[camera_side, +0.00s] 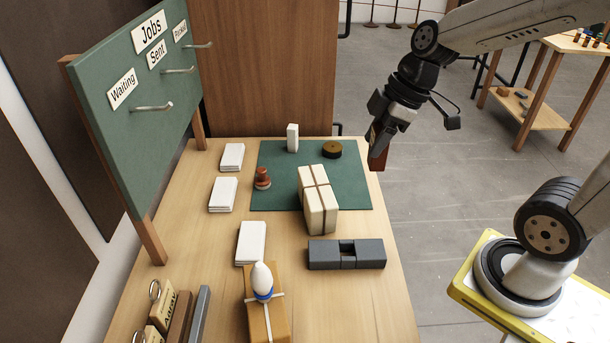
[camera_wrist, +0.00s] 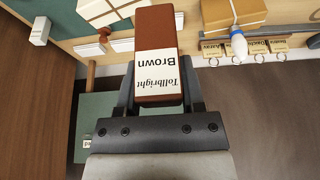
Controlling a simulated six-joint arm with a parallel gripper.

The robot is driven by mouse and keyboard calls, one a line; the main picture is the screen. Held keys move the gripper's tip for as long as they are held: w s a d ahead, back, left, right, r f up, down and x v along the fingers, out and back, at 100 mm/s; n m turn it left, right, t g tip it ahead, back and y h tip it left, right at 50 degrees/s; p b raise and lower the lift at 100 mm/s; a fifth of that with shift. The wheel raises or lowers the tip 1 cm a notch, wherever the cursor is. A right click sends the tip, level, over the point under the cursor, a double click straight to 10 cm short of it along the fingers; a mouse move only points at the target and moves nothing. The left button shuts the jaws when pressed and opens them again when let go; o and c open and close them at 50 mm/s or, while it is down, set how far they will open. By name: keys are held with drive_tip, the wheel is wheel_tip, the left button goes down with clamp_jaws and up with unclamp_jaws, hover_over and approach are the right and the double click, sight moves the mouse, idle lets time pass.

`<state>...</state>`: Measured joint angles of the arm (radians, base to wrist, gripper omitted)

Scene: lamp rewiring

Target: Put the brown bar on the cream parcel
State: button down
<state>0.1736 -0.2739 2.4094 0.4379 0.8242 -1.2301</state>
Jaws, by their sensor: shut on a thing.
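My gripper (camera_side: 380,137) is shut on the brown bar (camera_side: 378,160). It holds the bar in the air, right of the table and clear of the cream parcel. In the wrist view the brown bar (camera_wrist: 156,25) sits between the jaws, with a white label reading "Tollbright Brown". The cream parcel (camera_side: 320,213), tied with a dark band, lies on the green mat (camera_side: 357,192), and its top looks bare. Part of the parcel (camera_wrist: 97,9) shows at the top of the wrist view, partly hidden by the bar.
Around the parcel are a white block (camera_side: 292,138), a round brown tin (camera_side: 332,149), a red-brown stamp (camera_side: 262,179) and a dark grey holder (camera_side: 370,254). A tan parcel (camera_side: 256,318) with a white-and-blue item is in front. A green hook board (camera_side: 140,80) stands left.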

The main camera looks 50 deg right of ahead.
drive_tip(key=w+f, duration=0.9)
drive_tip(key=w, duration=0.4)
drive_tip(key=shift+w+f, duration=0.15)
drive_tip(key=shift+w, duration=0.1)
drive_tip(key=shift+w+f, duration=0.25)
drive_tip(key=shift+f, duration=1.6)
drive_tip(key=shift+c, duration=1)
unclamp_jaws()
drive_tip(key=shift+f, duration=0.15)
